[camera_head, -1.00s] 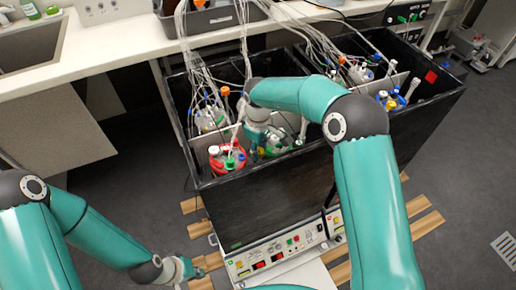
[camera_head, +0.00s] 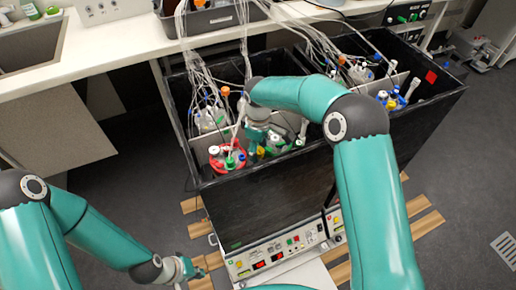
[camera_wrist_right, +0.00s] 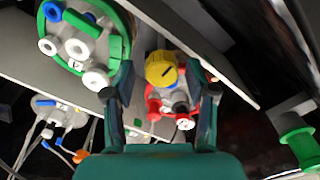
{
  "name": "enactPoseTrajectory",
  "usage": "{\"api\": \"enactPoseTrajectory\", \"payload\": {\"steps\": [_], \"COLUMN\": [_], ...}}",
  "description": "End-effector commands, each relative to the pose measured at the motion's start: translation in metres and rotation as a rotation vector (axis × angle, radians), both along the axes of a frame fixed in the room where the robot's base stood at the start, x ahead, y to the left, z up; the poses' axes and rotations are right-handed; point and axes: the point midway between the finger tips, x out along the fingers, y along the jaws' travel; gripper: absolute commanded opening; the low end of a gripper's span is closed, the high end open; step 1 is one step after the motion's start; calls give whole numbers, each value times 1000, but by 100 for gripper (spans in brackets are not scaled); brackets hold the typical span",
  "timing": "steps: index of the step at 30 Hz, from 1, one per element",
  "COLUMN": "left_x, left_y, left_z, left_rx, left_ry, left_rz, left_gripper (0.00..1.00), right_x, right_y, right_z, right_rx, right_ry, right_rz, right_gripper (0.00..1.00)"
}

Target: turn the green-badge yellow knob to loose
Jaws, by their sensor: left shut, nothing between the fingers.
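In the right wrist view a yellow knob (camera_wrist_right: 161,69) with a dark line on its top shows between the fingers of my right gripper (camera_wrist_right: 162,95). The fingers are apart, one on each side, and no contact shows. The knob is above a vessel lid with a red ring (camera_wrist_right: 183,72). I cannot make out a green badge on the knob. In the head view the right gripper (camera_head: 254,146) reaches down into the black box beside the red-ringed vessel (camera_head: 228,160), its fingers mostly hidden. My left gripper (camera_head: 188,268) is shut and empty at the lower left.
A green-ringed vessel (camera_wrist_right: 76,52) with white and blue ports is close left of the right gripper. Another vessel with tubes (camera_wrist_right: 62,112) is lower left. The black box (camera_head: 270,195) has high walls, and tubes (camera_head: 212,70) hang over its back. A control panel (camera_head: 275,255) is in front.

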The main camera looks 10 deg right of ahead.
Motion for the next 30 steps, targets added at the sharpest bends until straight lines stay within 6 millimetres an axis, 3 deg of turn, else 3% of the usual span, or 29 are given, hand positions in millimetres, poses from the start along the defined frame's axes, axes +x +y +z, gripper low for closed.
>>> {"api": "enactPoseTrajectory", "payload": {"steps": [8,13,24,30], "left_x": [0,0,0,0], "left_y": [0,0,0,0], "left_z": [0,0,0,0], "left_rx": [0,0,0,0], "left_ry": [0,0,0,0], "left_rz": [0,0,0,0], "left_gripper": [0,0,0,0], "right_x": [-1,-1,0,0], "right_y": [0,0,1,1], "right_z": [-1,12,82,109], "right_rx": [-1,0,1,0], "right_ry": [6,3,1,3], "right_rz": [0,-1,0,0], "right_gripper": [57,57,57,57]}}
